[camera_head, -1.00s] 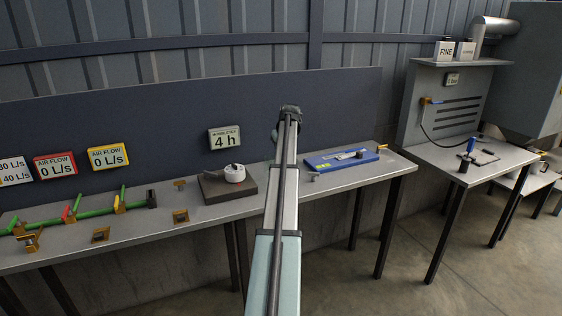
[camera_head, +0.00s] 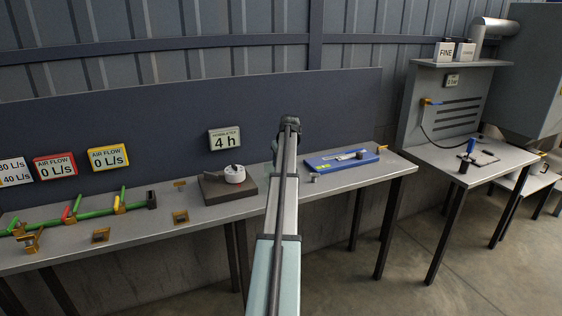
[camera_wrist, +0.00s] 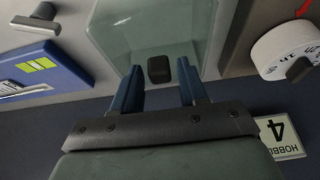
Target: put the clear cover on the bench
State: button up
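The clear cover (camera_wrist: 120,30) shows in the wrist view as a pale green see-through shape with a dark knob (camera_wrist: 158,68) on it. My gripper (camera_wrist: 160,75) has its two blue fingers on either side of the knob, with a narrow gap showing at each side. The fingers look open. In the head view my arm hides most of the area around the gripper, and I cannot make out the cover clearly there. The bench (camera_head: 330,183) is the long grey table along the wall. I cannot tell whether the cover touches it.
A white dial unit (camera_head: 235,174) on a dark plate (camera_head: 232,193) stands left of my arm; the dial also shows in the wrist view (camera_wrist: 285,50). A blue board (camera_head: 325,165) lies to the right. Green pipework (camera_head: 90,217) is at the far left. A "4 h" sign (camera_head: 224,139) hangs behind.

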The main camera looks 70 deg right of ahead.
jog(key=shift+o, duration=0.5)
jog(key=shift+r, duration=0.1)
jog(key=shift+r, duration=0.2)
jog(key=v, duration=1.1)
jog(key=shift+s+a+r, duration=0.15)
jog(key=shift+r, duration=0.15)
